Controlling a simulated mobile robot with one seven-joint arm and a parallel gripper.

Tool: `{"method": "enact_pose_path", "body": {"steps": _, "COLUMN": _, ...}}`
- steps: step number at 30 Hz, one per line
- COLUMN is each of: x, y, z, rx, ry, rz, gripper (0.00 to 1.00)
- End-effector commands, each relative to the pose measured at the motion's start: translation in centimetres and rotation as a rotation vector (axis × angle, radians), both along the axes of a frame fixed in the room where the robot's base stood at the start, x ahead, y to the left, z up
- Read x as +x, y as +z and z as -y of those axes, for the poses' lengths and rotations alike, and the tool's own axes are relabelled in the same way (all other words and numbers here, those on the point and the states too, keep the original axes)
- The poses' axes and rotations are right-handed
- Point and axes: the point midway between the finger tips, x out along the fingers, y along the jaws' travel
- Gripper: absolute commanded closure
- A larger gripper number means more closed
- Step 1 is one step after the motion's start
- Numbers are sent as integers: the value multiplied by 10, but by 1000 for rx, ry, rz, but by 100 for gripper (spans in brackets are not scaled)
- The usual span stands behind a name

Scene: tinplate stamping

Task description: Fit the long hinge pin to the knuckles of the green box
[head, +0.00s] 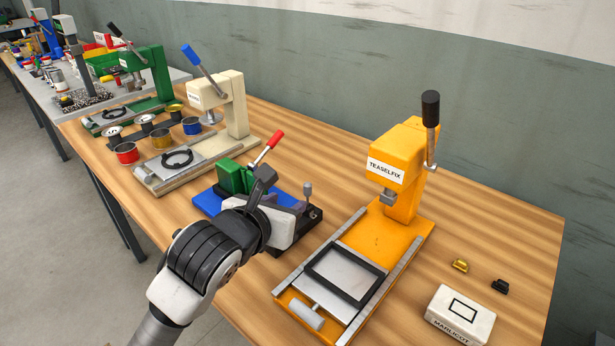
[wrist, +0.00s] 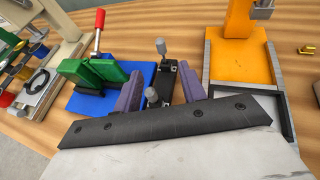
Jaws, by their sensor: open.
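My gripper (wrist: 162,88) is open, its two purple-grey fingers apart with nothing seen held between them. Beyond the fingers is a black fixture (wrist: 168,82) with grey round-headed posts; one post also shows in the head view (head: 308,190). Left of it, a green block-like piece (wrist: 88,72) stands on a blue base (wrist: 112,98), beside a red-handled lever; the green piece also shows in the head view (head: 235,178). I cannot tell whether it is the green box. I cannot make out its knuckles or the long hinge pin.
An orange TEASELFIX press (head: 402,165) stands right of my gripper. A cream press (head: 236,105) and tins (head: 126,153) stand left. A white box (head: 460,316), a gold part (head: 460,265) and a black part (head: 500,287) lie at right. Bare table lies behind the fixtures.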

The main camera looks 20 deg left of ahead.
Motion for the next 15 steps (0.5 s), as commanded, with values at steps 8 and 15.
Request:
{"method": "enact_pose_path", "body": {"steps": 8, "x": 21, "y": -3, "z": 8, "rx": -4, "ry": -11, "rz": 6, "gripper": 59}}
{"method": "enact_pose_path", "body": {"steps": 15, "x": 54, "y": -18, "z": 8, "rx": -1, "ry": -8, "rz": 8, "gripper": 59}}
